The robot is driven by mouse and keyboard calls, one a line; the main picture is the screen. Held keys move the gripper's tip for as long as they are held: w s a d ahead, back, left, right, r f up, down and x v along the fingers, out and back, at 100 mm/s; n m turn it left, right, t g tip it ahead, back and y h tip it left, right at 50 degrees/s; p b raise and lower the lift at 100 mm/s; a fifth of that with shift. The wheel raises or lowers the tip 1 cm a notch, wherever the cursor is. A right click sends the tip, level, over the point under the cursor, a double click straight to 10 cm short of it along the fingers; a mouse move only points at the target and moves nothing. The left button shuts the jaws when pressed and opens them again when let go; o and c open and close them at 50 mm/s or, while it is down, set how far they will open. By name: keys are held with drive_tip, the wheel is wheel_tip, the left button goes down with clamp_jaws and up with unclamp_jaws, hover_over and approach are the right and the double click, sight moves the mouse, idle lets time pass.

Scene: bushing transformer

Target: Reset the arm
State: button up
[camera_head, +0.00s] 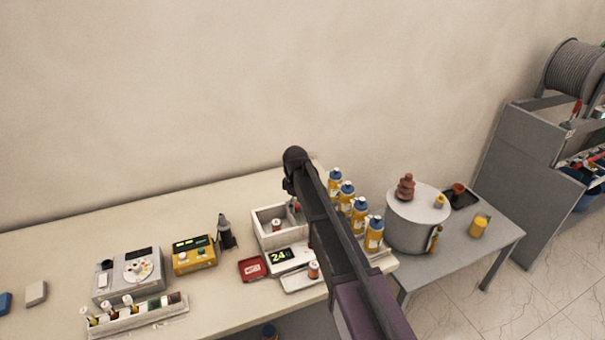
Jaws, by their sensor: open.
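My dark arm reaches from the bottom edge up over the right part of the long bench (60,248). My gripper (291,190) hangs at the far end of the arm, small and mostly hidden by the arm link. It is open, and I make out nothing held in it. It is above or near a white divided tray (262,236) that holds a small white-and-red item (276,225). The arm hides part of that tray and its contents.
Yellow-and-blue bottles (374,234) stand right of the arm. A scale (283,258), red box (252,268), yellow meter (194,256) and grey device (128,274) stand left. A grey drum (411,232) stands on the side table (480,262). The wall (150,100) is behind.

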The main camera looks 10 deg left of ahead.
drive_tip(key=s+d+m, duration=0.7)
drive_tip(key=s+d, duration=0.5)
drive_tip(key=d, duration=0.2)
drive_tip(key=s+d+m, duration=0.7)
drive_tip(key=s+d, duration=0.5)
drive_tip(key=d, duration=0.3)
drive_tip(key=shift+s+f+m, duration=0.15)
drive_tip(key=shift+s+m, duration=0.1)
drive_tip(key=shift+m, duration=0.15)
drive_tip(key=shift+c, duration=0.9)
